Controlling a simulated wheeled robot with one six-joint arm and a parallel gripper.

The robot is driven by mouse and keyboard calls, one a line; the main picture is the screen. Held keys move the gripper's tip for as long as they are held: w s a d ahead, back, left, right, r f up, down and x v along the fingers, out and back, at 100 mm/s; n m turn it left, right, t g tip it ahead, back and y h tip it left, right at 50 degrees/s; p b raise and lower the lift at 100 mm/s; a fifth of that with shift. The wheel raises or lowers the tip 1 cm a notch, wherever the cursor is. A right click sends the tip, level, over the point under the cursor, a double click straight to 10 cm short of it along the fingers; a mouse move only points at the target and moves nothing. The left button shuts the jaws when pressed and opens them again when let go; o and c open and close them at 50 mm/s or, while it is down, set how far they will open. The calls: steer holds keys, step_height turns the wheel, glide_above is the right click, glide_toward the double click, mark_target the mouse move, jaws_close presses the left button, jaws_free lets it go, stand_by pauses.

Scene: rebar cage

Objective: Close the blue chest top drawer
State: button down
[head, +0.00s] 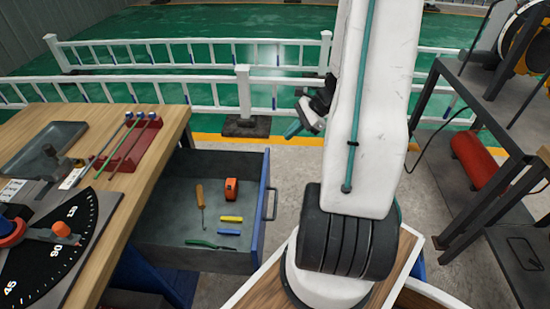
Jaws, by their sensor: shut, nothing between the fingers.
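The blue chest's top drawer (262,195) is pulled far out to the right from under the wooden worktop. Its blue front has a dark handle (270,204) on the outer side. In its grey tray lie a screwdriver (200,200), an orange tape measure (231,189), a yellow piece (230,219), a blue piece (229,233) and a green-handled tool (208,244). My gripper (304,118) is shut and empty. It is beyond the drawer, up and to the right in the picture, apart from it, and partly hidden behind my white arm.
The worktop (150,163) carries a grey tray, a red rack with rods and a black angle dial. A dark metal frame (478,119) with a red cylinder (476,158) stands at right. White railings (243,92) cross behind. Bare floor (293,170) shows right of the drawer.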

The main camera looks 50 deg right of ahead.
steer(key=s+d+f+m+t, duration=0.2)
steer(key=s+d+f+m, duration=0.3)
steer(key=f, duration=0.3)
steer(key=w+r+x, duration=0.2)
steer(key=x, duration=1)
steer(key=shift+w+f+h, duration=0.3)
steer(key=shift+w+h, duration=0.1)
steer(key=shift+w, duration=0.1)
steer(key=shift+w, duration=0.1)
